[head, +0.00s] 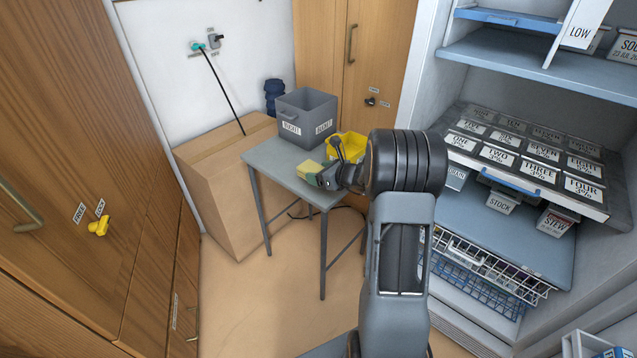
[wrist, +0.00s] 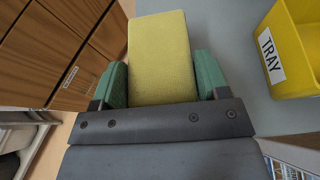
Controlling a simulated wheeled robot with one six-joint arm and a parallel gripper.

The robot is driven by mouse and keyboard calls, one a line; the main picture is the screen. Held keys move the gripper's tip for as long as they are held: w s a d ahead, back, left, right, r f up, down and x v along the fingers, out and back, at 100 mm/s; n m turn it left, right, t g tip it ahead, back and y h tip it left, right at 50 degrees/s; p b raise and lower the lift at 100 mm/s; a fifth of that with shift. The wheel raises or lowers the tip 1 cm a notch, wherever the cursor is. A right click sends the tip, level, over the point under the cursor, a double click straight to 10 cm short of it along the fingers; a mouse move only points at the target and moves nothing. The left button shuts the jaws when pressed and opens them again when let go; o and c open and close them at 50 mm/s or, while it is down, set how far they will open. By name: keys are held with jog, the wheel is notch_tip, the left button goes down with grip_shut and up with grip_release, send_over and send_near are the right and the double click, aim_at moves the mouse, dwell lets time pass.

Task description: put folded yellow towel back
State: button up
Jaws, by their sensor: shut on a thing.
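The folded yellow towel (wrist: 160,60) is a flat rectangular block in the wrist view. My gripper (wrist: 160,85) is shut on it, with a green finger pad at each side. In the head view the towel (head: 307,172) shows at the tip of my gripper (head: 322,178), over the front part of the small grey table (head: 262,158). I cannot tell whether the towel touches the tabletop.
A grey bin (head: 305,118) labelled BUCKET and a yellow tray (head: 350,143) stand on the table; the tray also shows in the wrist view (wrist: 290,85). A cardboard box (head: 210,185) stands behind at left. Open shelves (head: 540,70) with labelled containers are at right.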

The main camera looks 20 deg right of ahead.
jog(key=shift+w+f, duration=0.3)
jog(key=shift+f, duration=0.1)
jog(key=shift+w+f+b, duration=0.1)
jog(key=shift+f+b, duration=0.4)
jog(key=shift+f, duration=1.1)
jog(key=shift+f, duration=0.1)
jog(key=shift+f, duration=0.15)
jog(key=o, duration=1)
